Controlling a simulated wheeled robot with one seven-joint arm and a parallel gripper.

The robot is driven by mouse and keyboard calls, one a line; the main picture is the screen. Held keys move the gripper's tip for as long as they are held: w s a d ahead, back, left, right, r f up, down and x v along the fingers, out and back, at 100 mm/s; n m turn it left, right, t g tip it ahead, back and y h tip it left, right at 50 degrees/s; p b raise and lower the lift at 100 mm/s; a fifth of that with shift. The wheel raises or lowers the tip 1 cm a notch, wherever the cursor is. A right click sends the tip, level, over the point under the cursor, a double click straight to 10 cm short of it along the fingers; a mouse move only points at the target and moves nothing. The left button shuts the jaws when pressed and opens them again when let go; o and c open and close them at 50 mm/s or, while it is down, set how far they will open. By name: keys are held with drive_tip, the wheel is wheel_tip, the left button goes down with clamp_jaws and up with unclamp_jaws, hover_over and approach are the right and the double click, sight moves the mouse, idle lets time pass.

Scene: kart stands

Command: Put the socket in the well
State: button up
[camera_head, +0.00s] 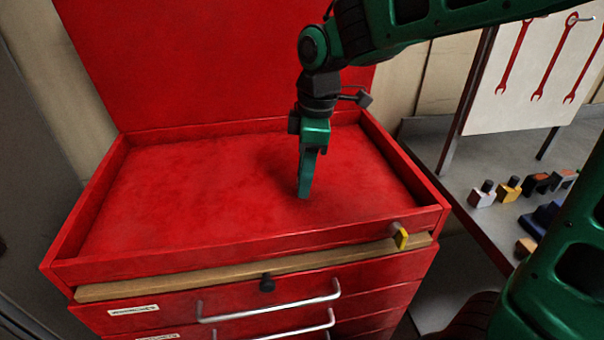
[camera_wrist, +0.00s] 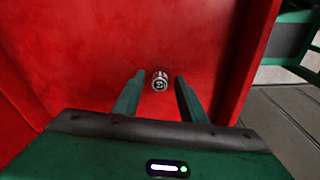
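The red well (camera_head: 190,190) is the shallow walled top compartment of a red tool chest. The socket (camera_wrist: 160,81) shows in the wrist view as a small silver cylinder with dark markings on its face, against the red floor of the well. My gripper (camera_wrist: 161,76) is open, one finger on each side of the socket, with a visible gap to each. In the head view my gripper (camera_head: 304,194) points down inside the well, right of its middle. The socket cannot be made out there.
The raised red lid (camera_head: 220,60) stands behind the well. Low walls surround the well, with a yellow-tipped catch (camera_head: 400,237) on the front rim. A grey bench (camera_head: 440,150) at right holds several small blocks below a wrench board (camera_head: 525,80).

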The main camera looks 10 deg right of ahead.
drive_tip(key=shift+r, duration=0.1)
wheel_tip(320, 180, up, 12)
drive_tip(key=d, duration=0.1)
drive_tip(key=shift+s+d, duration=0.15)
drive_tip(key=shift+d, duration=0.05)
idle(0.4)
